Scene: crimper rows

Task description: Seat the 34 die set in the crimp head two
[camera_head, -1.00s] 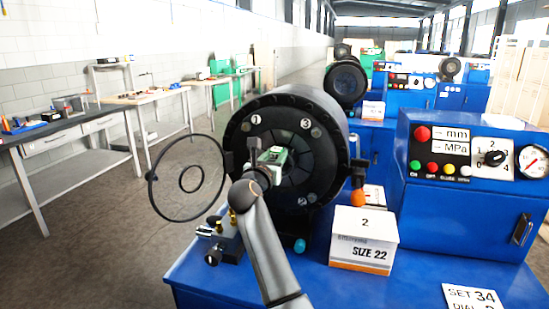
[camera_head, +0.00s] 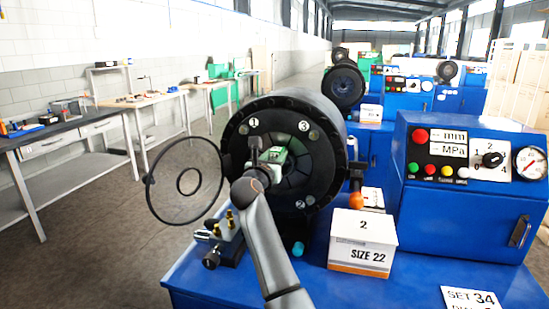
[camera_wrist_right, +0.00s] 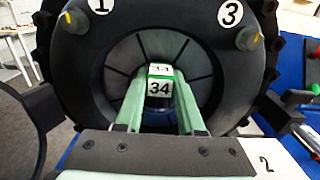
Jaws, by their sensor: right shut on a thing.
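The 34 die set (camera_wrist_right: 159,88), a small block with a white label reading 34, is held between the pale green fingers of my right gripper (camera_head: 272,157). In the right wrist view it sits in front of the opening of the crimp head (camera_head: 240,138), among its dark radial segments. I cannot tell how deep it is or whether it touches them. The crimp head is a large black ring with numbered discs; it also shows in the right wrist view (camera_wrist_right: 75,65). In the head view the arm and gripper mostly hide the die set. My left gripper is not in view.
A white box (camera_head: 363,240) marked 2 and SIZE 22 stands right of the head. A blue control cabinet (camera_head: 460,215) is further right. A thin black ring (camera_head: 150,185) stands out at the left. A card (camera_head: 470,297) reads SET 34. Brass fittings (camera_head: 229,222) sit below left.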

